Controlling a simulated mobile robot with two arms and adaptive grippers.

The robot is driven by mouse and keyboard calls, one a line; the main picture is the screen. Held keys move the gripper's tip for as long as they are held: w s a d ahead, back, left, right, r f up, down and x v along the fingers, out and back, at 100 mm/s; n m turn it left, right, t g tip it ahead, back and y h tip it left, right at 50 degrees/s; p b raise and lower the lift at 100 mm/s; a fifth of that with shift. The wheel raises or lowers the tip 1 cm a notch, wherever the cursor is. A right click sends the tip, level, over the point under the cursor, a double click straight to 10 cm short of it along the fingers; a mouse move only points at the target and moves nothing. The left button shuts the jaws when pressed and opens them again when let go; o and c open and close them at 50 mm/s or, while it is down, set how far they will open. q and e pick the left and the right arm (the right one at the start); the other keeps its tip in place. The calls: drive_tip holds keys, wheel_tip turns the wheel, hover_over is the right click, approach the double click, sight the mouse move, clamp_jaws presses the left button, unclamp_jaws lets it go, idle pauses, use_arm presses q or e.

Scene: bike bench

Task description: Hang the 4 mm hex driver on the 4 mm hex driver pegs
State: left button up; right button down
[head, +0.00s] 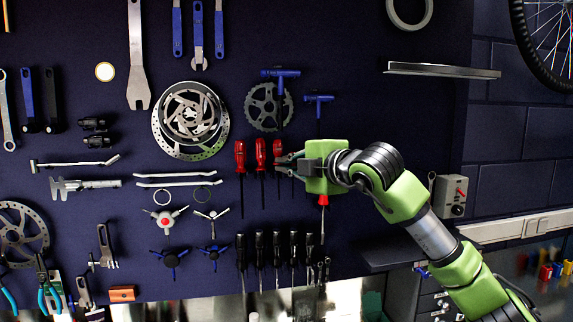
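My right gripper (287,162) reaches in from the right, in front of the tool wall, its fingers pointing left. Its tips overlap the lower part of a red-handled driver (277,147); I cannot tell whether they touch or grip it. Two more red-handled drivers (240,155) (261,153) hang upright just left of it. Another red handle end (323,200) shows below the gripper, its upper part hidden. Two blue T-handled drivers (280,73) (318,98) are above the gripper. No size marks are readable, so I cannot tell which driver is the 4 mm one. The pegs are hidden or too small. My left gripper is out of view.
A row of black-handled drivers (260,250) hangs below the gripper. A chainring (268,107) and a disc rotor (190,120) hang to the upper left. A grey shelf (442,70) juts out at upper right. Bare dark panel lies right of the T-handles.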

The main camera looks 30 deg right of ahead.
drive_tip(key=shift+w+f, duration=0.2)
drive_tip(key=shift+f, duration=0.6)
drive_tip(key=c, duration=2.2)
unclamp_jaws()
drive_tip(key=shift+c, duration=0.2)
drive_tip(key=shift+o, duration=0.3)
drive_tip(key=shift+w+f, duration=0.2)
drive_tip(key=shift+w, duration=0.2)
drive_tip(key=shift+s+r, duration=0.1)
drive_tip(key=shift+s, duration=0.1)
drive_tip(key=s+d+r, duration=0.1)
drive_tip(key=s+r, duration=0.1)
drive_tip(key=s, duration=0.9)
drive_tip(key=shift+s+d+r, duration=0.25)
drive_tip(key=shift+s+d, duration=0.05)
drive_tip(key=shift+s, duration=0.05)
